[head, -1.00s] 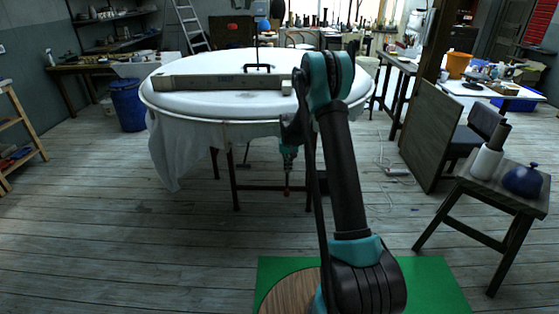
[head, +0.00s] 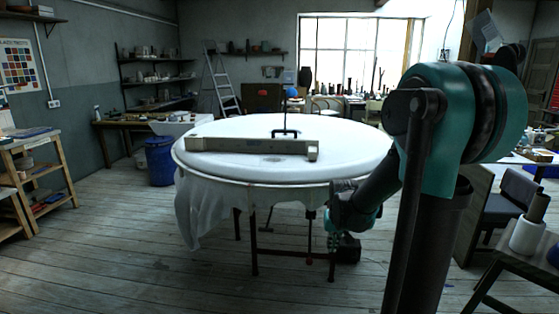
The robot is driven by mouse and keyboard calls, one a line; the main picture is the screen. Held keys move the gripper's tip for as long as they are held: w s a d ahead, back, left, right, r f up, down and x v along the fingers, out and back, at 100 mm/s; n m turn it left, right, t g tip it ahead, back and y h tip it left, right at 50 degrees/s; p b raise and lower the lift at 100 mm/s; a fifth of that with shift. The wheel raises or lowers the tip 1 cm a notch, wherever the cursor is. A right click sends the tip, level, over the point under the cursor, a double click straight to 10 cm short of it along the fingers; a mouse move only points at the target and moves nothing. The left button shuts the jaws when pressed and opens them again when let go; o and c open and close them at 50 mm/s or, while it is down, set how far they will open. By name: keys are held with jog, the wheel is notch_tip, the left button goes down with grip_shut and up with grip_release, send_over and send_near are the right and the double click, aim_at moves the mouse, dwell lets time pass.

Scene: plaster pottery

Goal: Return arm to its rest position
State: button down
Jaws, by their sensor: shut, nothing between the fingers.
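My arm rises on the right side of the head view, with its large teal elbow near the camera. The forearm runs down and left from it, in front of the right side of the round table. My gripper (head: 346,248) hangs at its end, dark and small, below the level of the tabletop. It is shut and holds nothing. Its fingers are hard to make out against the dark background. The gripper looks clear of the white-covered round table (head: 240,172), but the exact gap cannot be told.
A long grey beam (head: 250,148) lies on the table. A blue bin (head: 160,162) and a wooden shelf rack (head: 62,176) stand left. A stool (head: 508,272) with a white roll (head: 526,236) stands right. Bare plank floor (head: 150,265) is free in front.

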jog(key=s+d+f+t, duration=0.1)
jog(key=s+f, duration=0.1)
jog(key=s, duration=1.6)
jog(key=shift+s+f, duration=0.25)
jog(key=shift+f, duration=0.15)
